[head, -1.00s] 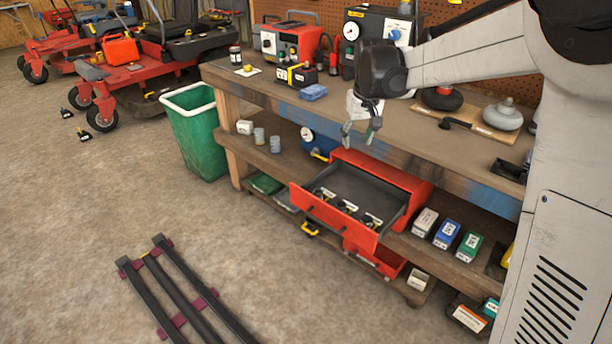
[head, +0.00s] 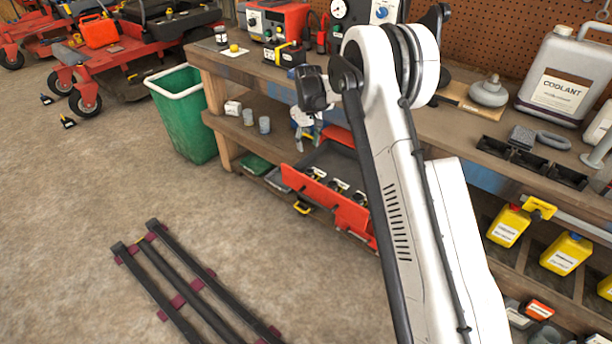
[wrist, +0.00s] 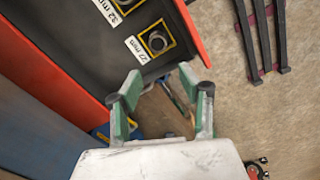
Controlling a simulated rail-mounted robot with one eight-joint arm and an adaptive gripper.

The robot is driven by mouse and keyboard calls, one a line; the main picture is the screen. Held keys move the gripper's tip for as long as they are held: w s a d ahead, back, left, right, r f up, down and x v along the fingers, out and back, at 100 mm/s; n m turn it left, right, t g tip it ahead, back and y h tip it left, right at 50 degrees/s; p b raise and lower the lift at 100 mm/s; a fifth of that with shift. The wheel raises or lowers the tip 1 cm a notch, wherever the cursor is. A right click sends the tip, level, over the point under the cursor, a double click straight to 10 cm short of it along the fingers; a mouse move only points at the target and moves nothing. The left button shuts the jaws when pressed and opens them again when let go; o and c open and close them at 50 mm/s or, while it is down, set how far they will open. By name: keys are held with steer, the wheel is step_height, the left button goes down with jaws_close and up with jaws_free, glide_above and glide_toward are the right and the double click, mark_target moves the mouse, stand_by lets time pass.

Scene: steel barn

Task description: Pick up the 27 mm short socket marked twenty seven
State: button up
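The 27 mm socket (wrist: 157,41) is a dark metal ring in a yellow-edged square holder, beside a white label (wrist: 137,48) reading "27 mm". It sits in the open red drawer (wrist: 190,35) with a dark lining, near one end. In the head view the drawer (head: 325,193) holds several sockets; the leftmost (head: 313,173) appears to be this one. My gripper (wrist: 163,88) has green-sided fingers spread apart, with nothing between them. It is above the drawer's end, short of the socket in the wrist view. In the head view my gripper (head: 306,138) hangs by the drawer's left end.
A "32 mm" label (wrist: 106,10) marks the neighbouring socket. The workbench top (head: 235,70) overhangs behind the drawer. Two grey cylinders (head: 264,125) stand on the shelf to the left. A green bin (head: 185,120) stands at the bench's left.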

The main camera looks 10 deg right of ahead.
steer(key=b, duration=0.1)
glide_above(309, 171)
steer(key=f, duration=0.8)
steer(key=shift+w+a+f, duration=0.1)
steer(key=shift+w, duration=0.1)
steer(key=shift+s+d+f+b, duration=0.1)
steer(key=shift+f+b, duration=0.2)
steer(key=shift+f, duration=1.05)
steer(key=shift+s+d+f+b, duration=0.1)
steer(key=shift+f+b, duration=0.15)
steer(key=shift+f, duration=1.05)
jaws_close()
